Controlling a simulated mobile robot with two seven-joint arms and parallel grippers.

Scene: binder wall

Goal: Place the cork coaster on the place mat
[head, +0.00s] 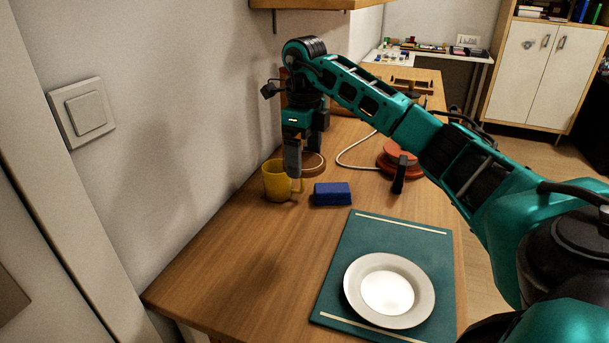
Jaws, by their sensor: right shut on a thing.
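The cork coaster (314,168) is a brown round disc beside the wall, behind the yellow mug. My right gripper (305,160) reaches down over it from above and is shut on it. The near finger hides part of the coaster, and I cannot tell whether it is lifted off the desk. The place mat (340,285) is teal with pale stripes and lies at the near right of the desk. A white plate (352,291) rests on the mat. My left gripper is not in view.
A yellow mug (275,184) and a blue block (332,194) stand just in front of the coaster. An orange-red round object (400,155) with a pale cable is to the right. The desk (250,260) is clear left of the mat. A shelf (315,3) hangs above.

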